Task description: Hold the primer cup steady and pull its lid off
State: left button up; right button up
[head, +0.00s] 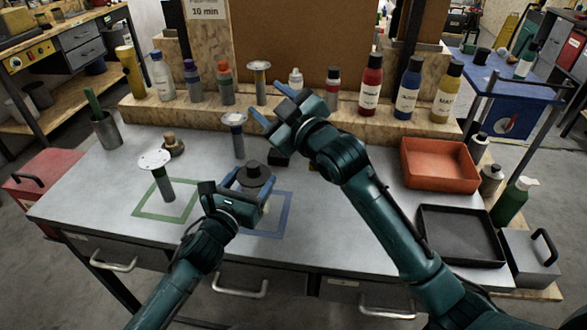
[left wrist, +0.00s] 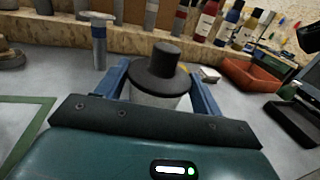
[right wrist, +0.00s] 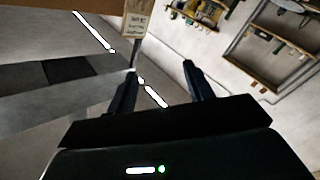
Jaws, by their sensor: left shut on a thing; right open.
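The primer cup (left wrist: 160,98) is a light grey cup topped by a black, stepped lid (left wrist: 161,68). The lid also shows in the head view (head: 255,173), near the blue outlined square. My left gripper (head: 254,182) is shut on the cup, one blue finger on each side of it, below the lid. The lid is seated on the cup, and the cup looks upright. My right gripper (head: 273,110) is open and empty, raised above the back of the table, up and to the right of the cup. The right wrist view shows its spread fingers (right wrist: 158,85) with nothing between them.
A white-topped stand (head: 155,161) is in the green square, with another stand (head: 234,121) behind the cup. Bottles line the wooden ledge (head: 300,112) at the back. An orange tray (head: 440,184) and a black tray (head: 460,262) lie right. The table's front left is clear.

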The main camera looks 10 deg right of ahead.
jog(key=s+d+f+m+g, duration=0.2)
jog(key=s+f+m+g, duration=0.15)
jog(key=f, duration=0.25)
jog(key=g, duration=0.3)
send_near(252, 163)
jog(key=shift+y, duration=0.4)
jog(key=x, duration=0.9)
jog(key=shift+w+f, duration=0.25)
jog(key=shift+f, duration=0.25)
jog(key=shift+c, duration=0.3)
grip_shut()
jog(key=shift+r, duration=0.15)
